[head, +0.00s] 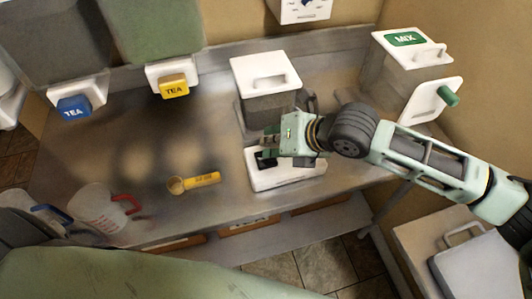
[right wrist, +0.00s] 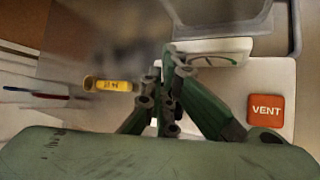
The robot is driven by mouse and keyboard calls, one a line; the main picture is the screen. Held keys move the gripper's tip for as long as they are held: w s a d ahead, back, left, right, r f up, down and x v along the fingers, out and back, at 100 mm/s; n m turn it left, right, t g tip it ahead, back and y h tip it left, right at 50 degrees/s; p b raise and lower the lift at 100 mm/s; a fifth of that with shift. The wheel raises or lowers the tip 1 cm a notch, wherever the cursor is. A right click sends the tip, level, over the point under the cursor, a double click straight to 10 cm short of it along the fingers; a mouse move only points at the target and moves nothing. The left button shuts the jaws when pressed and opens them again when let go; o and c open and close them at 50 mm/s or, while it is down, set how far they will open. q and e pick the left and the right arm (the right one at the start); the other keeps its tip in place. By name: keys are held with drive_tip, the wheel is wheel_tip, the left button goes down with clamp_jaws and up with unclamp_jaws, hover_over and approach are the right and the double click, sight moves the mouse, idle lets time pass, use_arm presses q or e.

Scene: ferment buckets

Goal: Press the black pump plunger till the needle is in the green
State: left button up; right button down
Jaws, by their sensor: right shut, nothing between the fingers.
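The white pump unit (head: 290,180) lies on the steel counter, in front of a grey bucket with a white lid (head: 265,72). My right gripper (head: 268,147) is above the pump's left part, fingers shut and empty. A dark patch shows under the fingers; the black plunger cannot be made out clearly, and I cannot tell whether the fingers touch it. In the right wrist view the shut fingers (right wrist: 170,60) point at the pump. Its gauge (right wrist: 215,58) shows a green arc, but the needle is too small to read. An orange VENT button (right wrist: 265,110) is on the pump. My left gripper is out of view.
A yellow scoop (head: 195,182) and a clear measuring jug with red handle (head: 105,208) lie to the left. A MIX bin (head: 408,55) stands right. The counter's middle left is clear.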

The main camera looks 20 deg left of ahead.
drive_tip(key=shift+s+f+b, duration=0.25)
drive_tip(key=shift+f+b, duration=0.1)
drive_tip(key=shift+f, duration=0.65)
drive_tip(key=shift+r, duration=0.1)
idle(0.3)
drive_tip(key=shift+w+r, duration=0.1)
drive_tip(key=shift+w+r+p, duration=0.15)
drive_tip(key=shift+r+p, duration=0.8)
drive_tip(key=shift+r, duration=0.15)
drive_tip(key=shift+w+r+p, duration=0.1)
drive_tip(key=shift+r+p, duration=0.8)
drive_tip(key=shift+r, duration=0.15)
drive_tip(key=shift+r, duration=0.1)
wheel_tip(320, 180, up, 5)
drive_tip(key=p, duration=0.4)
